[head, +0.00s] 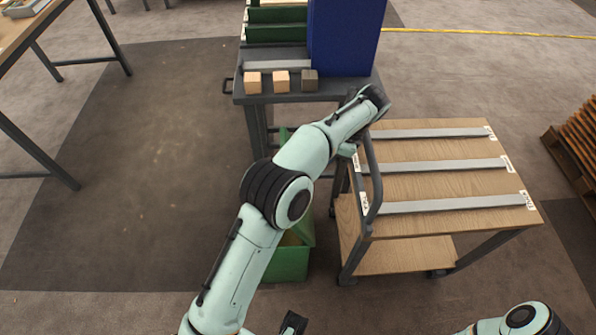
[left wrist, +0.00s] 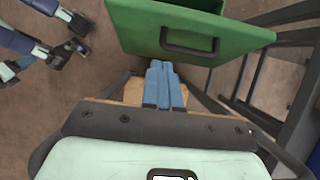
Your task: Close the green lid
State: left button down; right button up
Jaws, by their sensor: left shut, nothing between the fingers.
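The green lid (left wrist: 235,37) fills the top of the left wrist view, tilted, with a dark loop handle on its face. In the head view a green bin (head: 289,264) stands on the floor, largely covered by my left arm. Its lid is mostly hidden there. My left gripper (left wrist: 161,66) has its blue fingers together and empty, pointing at the lid's lower edge beside the handle; I cannot tell whether they touch it. The left fingers are hidden in the head view. Part of my right gripper (left wrist: 68,42) shows at the wrist view's upper left; its opening is unclear.
A wooden-topped cart (head: 430,181) with metal strips stands right of the bin, close to my left forearm. Behind is a dark table (head: 350,90) with small blocks (head: 281,81) and a blue box (head: 345,38). The floor at left is clear.

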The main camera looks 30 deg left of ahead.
pick_arm(q)
jog(key=b+x, duration=0.1)
jog(key=x, duration=0.3)
jog(key=s+a+b+x, duration=0.1)
jog(key=x, duration=0.3)
jog(key=s+a+r+x, duration=0.1)
jog(key=x, duration=0.3)
jog(key=shift+a+b, duration=0.1)
jog(key=shift+b, duration=0.3)
